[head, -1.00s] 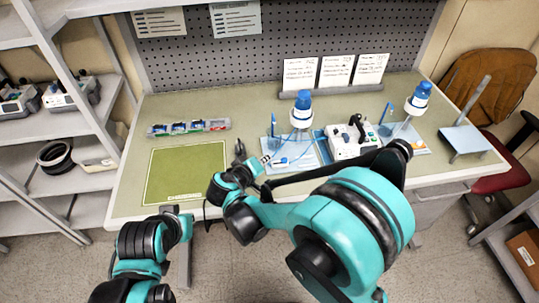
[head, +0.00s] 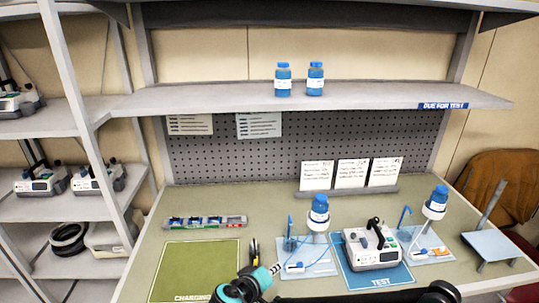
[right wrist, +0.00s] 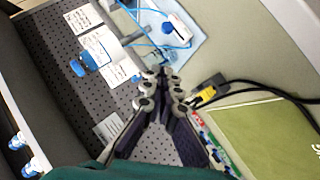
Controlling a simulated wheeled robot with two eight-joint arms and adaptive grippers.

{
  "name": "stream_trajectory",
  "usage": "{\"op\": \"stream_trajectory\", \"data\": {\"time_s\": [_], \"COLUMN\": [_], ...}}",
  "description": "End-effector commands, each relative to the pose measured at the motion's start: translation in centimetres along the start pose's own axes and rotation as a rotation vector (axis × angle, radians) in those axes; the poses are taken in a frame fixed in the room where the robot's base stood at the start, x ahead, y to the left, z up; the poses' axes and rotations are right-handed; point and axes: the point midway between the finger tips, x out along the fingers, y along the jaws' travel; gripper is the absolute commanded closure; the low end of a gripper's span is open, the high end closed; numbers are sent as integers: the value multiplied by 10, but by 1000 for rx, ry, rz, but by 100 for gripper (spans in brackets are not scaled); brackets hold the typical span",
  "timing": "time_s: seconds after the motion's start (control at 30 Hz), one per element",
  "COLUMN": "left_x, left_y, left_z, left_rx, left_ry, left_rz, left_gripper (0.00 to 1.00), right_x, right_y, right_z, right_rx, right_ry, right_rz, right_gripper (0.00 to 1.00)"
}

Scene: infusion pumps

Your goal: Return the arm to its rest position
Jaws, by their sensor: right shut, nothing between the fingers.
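My right gripper (head: 275,268) shows at the bottom middle of the head view, over the bench's front part, just left of the blue test mat. It is shut and empty. In the right wrist view its fingers (right wrist: 162,82) come together with nothing held between them. Most of my right arm is cut off by the lower edge of the head view. My left gripper is not in view.
An infusion pump (head: 372,248) sits on the blue mat (head: 352,278), between two stands with blue-capped bottles. A black and yellow plug (right wrist: 208,93) lies near the green charging mat (head: 190,268). Two bottles stand on the upper shelf (head: 200,102).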

Motion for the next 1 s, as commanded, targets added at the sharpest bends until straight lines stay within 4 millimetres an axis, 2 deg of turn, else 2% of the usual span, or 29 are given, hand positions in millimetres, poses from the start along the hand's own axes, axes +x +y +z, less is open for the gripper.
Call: {"op": "stream_trajectory", "data": {"time_s": [0.13, 0.23, 0.4, 0.5, 0.7, 0.8, 1.0], "left_x": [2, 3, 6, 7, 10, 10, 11], "left_y": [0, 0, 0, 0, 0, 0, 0], "left_z": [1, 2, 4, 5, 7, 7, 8], "left_rx": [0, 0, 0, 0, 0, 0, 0], "left_ry": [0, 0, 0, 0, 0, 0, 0], "left_rz": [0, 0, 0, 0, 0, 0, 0], "left_gripper": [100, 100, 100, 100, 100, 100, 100], "right_x": [5, 3, -12, -26, -54, -64, -72], "right_y": [32, 59, 94, 106, 116, 117, 116], "right_z": [26, 55, 107, 136, 180, 191, 199], "right_rx": [33, 80, 190, 271, 440, 503, 559], "right_ry": [-67, -125, -192, -209, -203, -190, -173], "right_rz": [-70, -154, -298, -374, -485, -516, -540], "right_gripper": [100, 100, 100, 100, 100, 100, 100]}}
